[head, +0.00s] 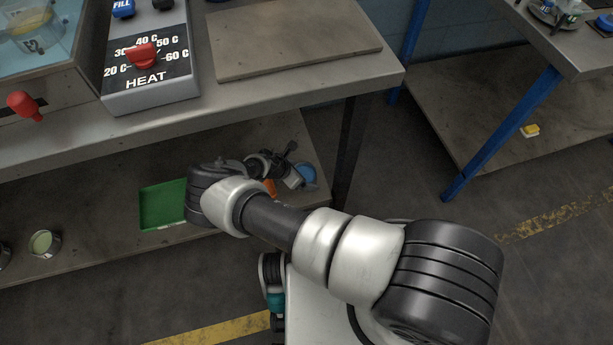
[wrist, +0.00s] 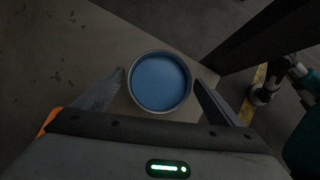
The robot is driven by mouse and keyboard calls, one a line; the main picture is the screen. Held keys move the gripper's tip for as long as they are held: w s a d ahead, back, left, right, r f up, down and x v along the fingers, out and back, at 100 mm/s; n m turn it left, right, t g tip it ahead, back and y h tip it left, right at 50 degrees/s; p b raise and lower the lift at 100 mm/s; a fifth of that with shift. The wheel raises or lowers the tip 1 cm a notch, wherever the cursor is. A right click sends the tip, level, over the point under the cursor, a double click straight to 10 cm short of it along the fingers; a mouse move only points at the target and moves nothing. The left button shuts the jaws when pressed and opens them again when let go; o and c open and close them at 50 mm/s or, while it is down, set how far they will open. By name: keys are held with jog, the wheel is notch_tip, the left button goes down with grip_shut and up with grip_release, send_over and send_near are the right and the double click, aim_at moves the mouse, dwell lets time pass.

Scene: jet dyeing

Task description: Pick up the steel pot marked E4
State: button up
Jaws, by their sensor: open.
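A round steel pot with blue contents (wrist: 160,82) lies between the two fingers of my gripper (wrist: 160,76) in the wrist view. The fingers are open, one on each side of the pot, and I cannot tell whether they touch it. In the head view the blue pot (head: 308,174) shows at the right end of the lower shelf, partly hidden by my gripper (head: 290,172). No marking on this pot is readable, so I cannot confirm E4.
The lower shelf (head: 95,200) also bears a green tray (head: 162,204) and a pot with pale green contents (head: 44,243). The tabletop (head: 300,90) overhangs the shelf. A dark table leg (head: 347,150) stands just right of the blue pot.

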jog(key=shift+x, duration=0.9)
jog(key=shift+a, duration=0.1)
jog(key=shift+c, duration=0.5)
jog(key=c, duration=1.5)
jog(key=shift+o, duration=0.3)
jog(key=shift+r, duration=0.15)
